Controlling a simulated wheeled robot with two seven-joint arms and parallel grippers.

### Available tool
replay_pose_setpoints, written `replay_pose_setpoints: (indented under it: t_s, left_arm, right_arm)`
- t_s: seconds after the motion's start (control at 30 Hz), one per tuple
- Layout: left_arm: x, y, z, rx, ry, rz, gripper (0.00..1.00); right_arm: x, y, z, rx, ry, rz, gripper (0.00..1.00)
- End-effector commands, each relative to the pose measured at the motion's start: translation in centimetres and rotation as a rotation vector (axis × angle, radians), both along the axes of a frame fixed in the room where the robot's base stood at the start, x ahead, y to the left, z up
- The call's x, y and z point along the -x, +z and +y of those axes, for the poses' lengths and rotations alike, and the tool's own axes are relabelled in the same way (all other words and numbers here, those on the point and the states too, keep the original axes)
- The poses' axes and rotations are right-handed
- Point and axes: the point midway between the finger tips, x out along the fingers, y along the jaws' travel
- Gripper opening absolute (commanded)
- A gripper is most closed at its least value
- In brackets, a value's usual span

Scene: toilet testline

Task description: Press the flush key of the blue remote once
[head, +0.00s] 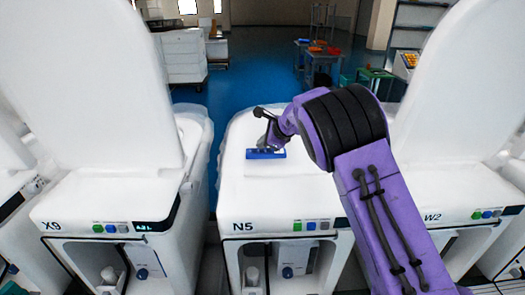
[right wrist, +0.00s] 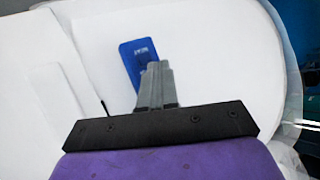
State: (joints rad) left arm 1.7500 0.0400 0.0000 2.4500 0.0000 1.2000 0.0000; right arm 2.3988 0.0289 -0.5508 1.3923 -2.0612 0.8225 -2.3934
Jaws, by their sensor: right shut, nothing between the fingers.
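The blue remote (head: 265,154) lies flat on the white top of the middle toilet (head: 240,185), marked N5. It also shows in the right wrist view (right wrist: 130,52), partly covered by my fingers. My right gripper (head: 268,146) is shut with nothing between its fingers. In the right wrist view its fingertips (right wrist: 157,66) overlap the remote's lower right part. I cannot tell whether they touch it. The keys are too small or hidden to make out, so I cannot tell which key is under the tips. My left gripper is not in view.
Toilet X9 (head: 95,208) with a raised lid (head: 95,80) stands on the left. Toilet W2 (head: 450,195), lid also raised (head: 465,80), stands on the right. Blue floor (head: 235,80), a white cabinet (head: 180,55) and carts lie behind.

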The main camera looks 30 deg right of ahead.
Motion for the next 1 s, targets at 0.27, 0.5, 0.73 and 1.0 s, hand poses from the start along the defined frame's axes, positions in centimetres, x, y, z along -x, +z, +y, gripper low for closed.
replay_pose_setpoints:
  t_s: [0.27,0.5,0.73,1.0]
  left_arm:
    - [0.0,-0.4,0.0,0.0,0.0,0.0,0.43]
    - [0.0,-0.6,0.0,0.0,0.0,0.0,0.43]
    - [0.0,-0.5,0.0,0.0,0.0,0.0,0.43]
    - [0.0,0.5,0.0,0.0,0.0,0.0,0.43]
  right_arm:
    - [0.0,-0.4,0.0,0.0,0.0,0.0,0.0]
    - [0.0,-0.6,0.0,0.0,0.0,0.001,0.0]
    - [0.0,-0.6,0.0,0.0,0.0,0.001,0.0]
    - [0.0,0.8,0.0,0.001,0.0,0.0,0.0]
